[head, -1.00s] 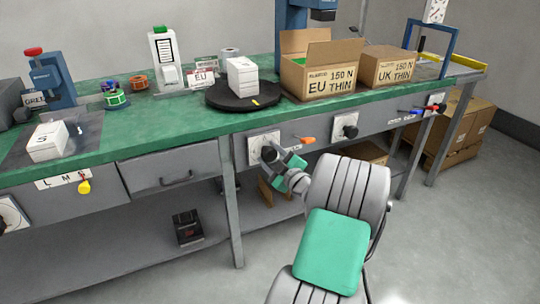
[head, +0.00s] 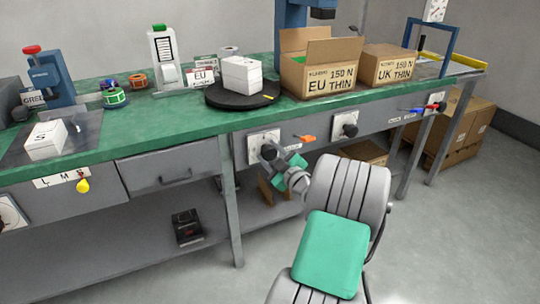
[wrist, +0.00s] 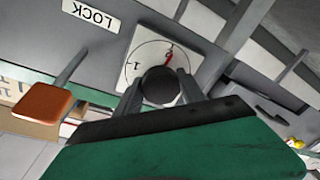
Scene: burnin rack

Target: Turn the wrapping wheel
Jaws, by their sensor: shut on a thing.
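The wheel's dark round knob (wrist: 160,85) sits on a white dial plate (head: 263,143) on the bench's grey front panel. My gripper (head: 276,155) is shut on this knob, with a finger on either side of it in the wrist view. A red pointer (wrist: 169,57) and a figure 1 show on the dial. Above it on the bench, a black turntable (head: 225,99) with a yellow edge mark (head: 268,97) carries white stacked boxes (head: 241,74). The lower part of the dial is hidden by my gripper in the wrist view.
An orange lever (wrist: 43,103) beside a LOCK label (wrist: 90,15) sticks out near the dial. A second dark knob (head: 345,131) is to the right. A drawer (head: 168,170) is at left.

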